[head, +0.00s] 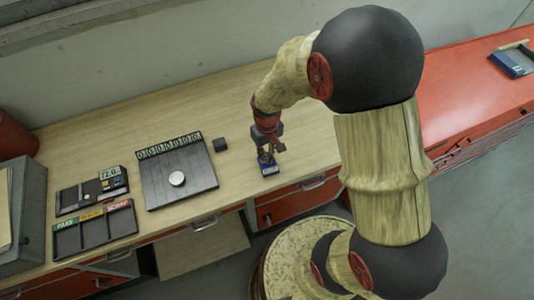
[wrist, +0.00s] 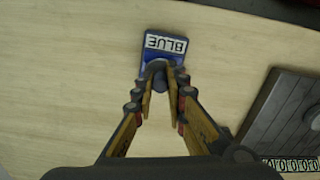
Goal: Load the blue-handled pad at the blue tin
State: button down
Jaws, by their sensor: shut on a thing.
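The blue tin (head: 269,169) stands near the front edge of the wooden bench. Its white BLUE label (wrist: 166,44) reads upside down in the wrist view. My gripper (head: 267,153) points down just above the tin. In the wrist view my gripper (wrist: 159,95) is shut on a dark blue-grey rounded piece (wrist: 158,70), which looks like the handle of the blue-handled pad. This piece sits over the tin. The pad's underside is hidden, so I cannot tell whether it touches the inside of the tin.
A dark slatted board (head: 163,186) with a white disc (head: 177,179) and number strip lies left. A small dark block (head: 220,144) is beside it. Farther left are a display unit (head: 112,180) and a labelled sorting tray (head: 95,230). The bench behind my gripper is clear.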

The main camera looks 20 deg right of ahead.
jog(key=shift+r+p, duration=2.55)
jog(key=shift+r, duration=0.95)
jog(key=shift+s+f, duration=0.1)
